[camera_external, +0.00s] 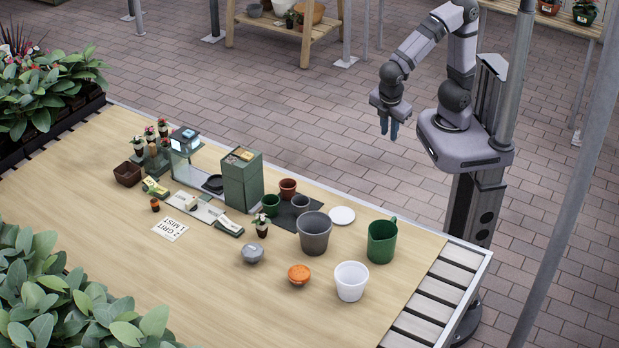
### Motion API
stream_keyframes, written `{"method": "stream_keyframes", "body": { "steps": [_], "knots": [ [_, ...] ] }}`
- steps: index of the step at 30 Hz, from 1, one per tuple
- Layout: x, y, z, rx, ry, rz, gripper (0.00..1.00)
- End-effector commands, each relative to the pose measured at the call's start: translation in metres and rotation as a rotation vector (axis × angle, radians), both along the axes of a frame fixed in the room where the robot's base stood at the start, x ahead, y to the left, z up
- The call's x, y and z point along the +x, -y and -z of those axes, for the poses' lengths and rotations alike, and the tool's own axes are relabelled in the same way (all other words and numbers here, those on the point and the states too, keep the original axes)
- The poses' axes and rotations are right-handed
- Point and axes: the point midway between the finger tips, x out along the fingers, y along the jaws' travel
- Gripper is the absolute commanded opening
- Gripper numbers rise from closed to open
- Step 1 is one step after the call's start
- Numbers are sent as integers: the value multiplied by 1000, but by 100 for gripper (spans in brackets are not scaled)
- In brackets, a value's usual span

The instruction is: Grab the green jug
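The green jug (382,243) stands upright on the wooden table (215,282), near its right end. Its handle rises at the upper right of its rim. My gripper (389,136) hangs in the air beyond the table's far edge, above and behind the jug and well apart from it. The blue-grey fingers point down, and a small gap seems to show between them. Nothing is seen held in it.
Near the jug are a grey pot (314,234), a white pot (350,282), a white saucer (342,215) and an orange lidded item (299,274). A tall green box (241,181) stands further left. Grey slats (437,297) at the table's right end are bare.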

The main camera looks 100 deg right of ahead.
Motion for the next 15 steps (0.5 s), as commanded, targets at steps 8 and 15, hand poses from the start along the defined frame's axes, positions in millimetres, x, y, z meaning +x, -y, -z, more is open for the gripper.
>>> {"method": "stream_keyframes", "body": {
  "steps": [8, 15],
  "knots": [
    [29, -40, 18, -370, -175, -654, 19],
    [50, -120, 9, -781, -226, -1120, 19]
  ]
}}
